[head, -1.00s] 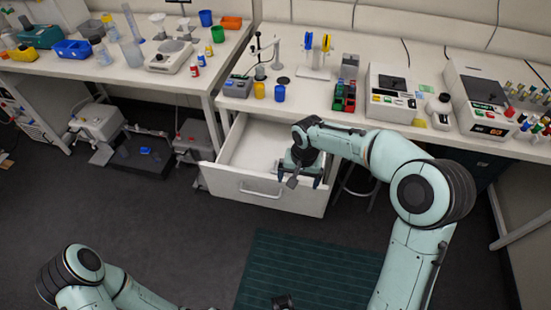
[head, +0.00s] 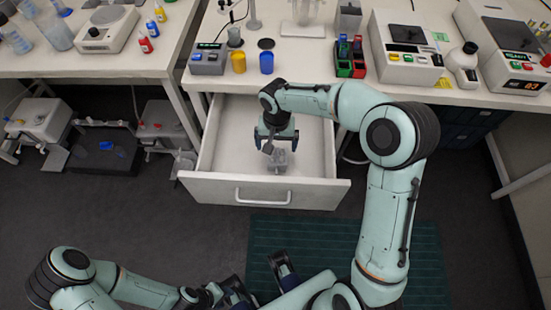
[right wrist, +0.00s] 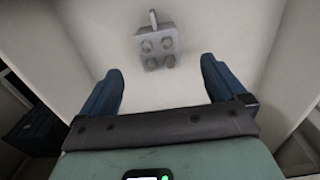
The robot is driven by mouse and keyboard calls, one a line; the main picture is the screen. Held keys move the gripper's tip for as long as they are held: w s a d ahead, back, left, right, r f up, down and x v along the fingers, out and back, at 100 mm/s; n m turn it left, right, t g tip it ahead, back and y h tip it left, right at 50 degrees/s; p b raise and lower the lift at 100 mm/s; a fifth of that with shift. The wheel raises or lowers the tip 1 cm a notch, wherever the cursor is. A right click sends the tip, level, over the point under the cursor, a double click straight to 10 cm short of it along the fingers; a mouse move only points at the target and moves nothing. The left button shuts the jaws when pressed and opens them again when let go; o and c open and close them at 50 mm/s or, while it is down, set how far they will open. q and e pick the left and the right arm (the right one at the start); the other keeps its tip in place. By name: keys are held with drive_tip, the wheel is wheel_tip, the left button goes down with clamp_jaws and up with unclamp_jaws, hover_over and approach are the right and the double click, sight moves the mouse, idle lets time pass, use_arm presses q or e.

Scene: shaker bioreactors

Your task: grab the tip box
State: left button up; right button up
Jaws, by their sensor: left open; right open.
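A small grey block-like object (head: 279,160) with several round knobs and an upright post lies on the floor of the open drawer (head: 215,150). I cannot tell for sure that it is the tip box; no other clear tip box shows. It is also at the top middle of the right wrist view (right wrist: 155,46), beyond the fingertips. My right gripper (head: 276,139) is open and empty over the drawer, pointing down, apart from the object. Its two blue fingers (right wrist: 160,68) flank the object's line. My left gripper (head: 259,270) is open and empty, low in front of the drawer.
The drawer's front panel (head: 262,191) and side walls surround the right gripper closely. The bench top (head: 300,73) overhangs the drawer's back and carries yellow (head: 238,62) and blue (head: 267,62) cups, a coloured rack (head: 350,57) and instruments. Floor in front is clear.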

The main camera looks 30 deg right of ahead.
sight(277, 157)
wheel_tip(277, 157, down, 5)
drive_tip(key=shift+s+r, duration=0.1)
drive_tip(key=shift+s, duration=0.05)
drive_tip(key=shift+d+f+b, duration=0.15)
drive_tip(key=shift+f+b, duration=0.35)
drive_tip(key=shift+f, duration=2.5)
drive_tip(key=shift+c, duration=0.3)
drive_tip(key=c, duration=1)
